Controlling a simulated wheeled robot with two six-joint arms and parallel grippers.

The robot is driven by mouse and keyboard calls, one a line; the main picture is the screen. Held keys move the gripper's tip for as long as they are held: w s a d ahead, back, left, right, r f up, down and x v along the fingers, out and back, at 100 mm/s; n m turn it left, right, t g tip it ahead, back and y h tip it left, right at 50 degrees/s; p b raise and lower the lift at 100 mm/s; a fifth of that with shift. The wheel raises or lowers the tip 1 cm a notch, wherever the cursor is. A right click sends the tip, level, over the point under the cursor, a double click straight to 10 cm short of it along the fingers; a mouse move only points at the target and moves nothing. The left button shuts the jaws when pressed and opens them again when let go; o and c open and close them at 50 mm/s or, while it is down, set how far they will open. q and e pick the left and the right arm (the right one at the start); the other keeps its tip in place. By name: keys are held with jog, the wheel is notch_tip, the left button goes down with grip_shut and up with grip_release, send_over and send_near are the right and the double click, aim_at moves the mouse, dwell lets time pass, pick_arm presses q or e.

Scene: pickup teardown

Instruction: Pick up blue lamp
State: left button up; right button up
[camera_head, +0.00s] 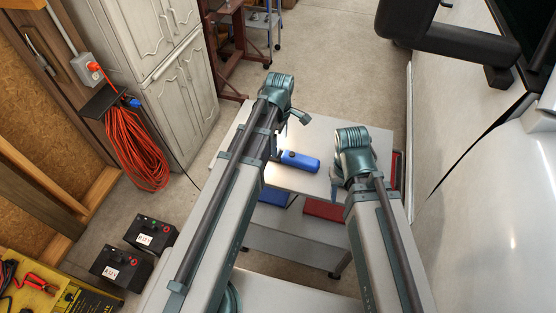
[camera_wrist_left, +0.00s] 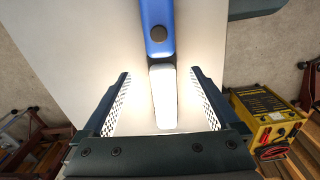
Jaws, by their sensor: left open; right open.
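The blue lamp (camera_head: 301,161) lies on its side on the white table top (camera_head: 318,130), between my two arms. Its white light end is lit and points left. In the left wrist view the blue body (camera_wrist_left: 157,28) with a dark round button is at the top, and the white end (camera_wrist_left: 162,95) lies between the fingers. My left gripper (camera_wrist_left: 160,73) is open, a finger on each side of the lamp's white part, with gaps on both sides. My right gripper (camera_head: 335,188) is open and empty, right of the lamp; its fingers are partly hidden by its arm.
A red tray (camera_head: 325,210) and a blue one (camera_head: 273,197) sit below the table top. A tall grey cabinet (camera_head: 160,70) and a coiled orange cable (camera_head: 138,148) are at left. Two black batteries (camera_head: 150,232) stand on the floor. A white vehicle body (camera_head: 470,190) is at right.

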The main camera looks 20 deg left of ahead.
pick_arm(q)
jog(key=shift+f, duration=0.1)
jog(key=f+b, duration=0.5)
jog(key=shift+s+a+f, duration=0.15)
jog(key=shift+a, duration=0.05)
grip_shut()
dwell(0.5)
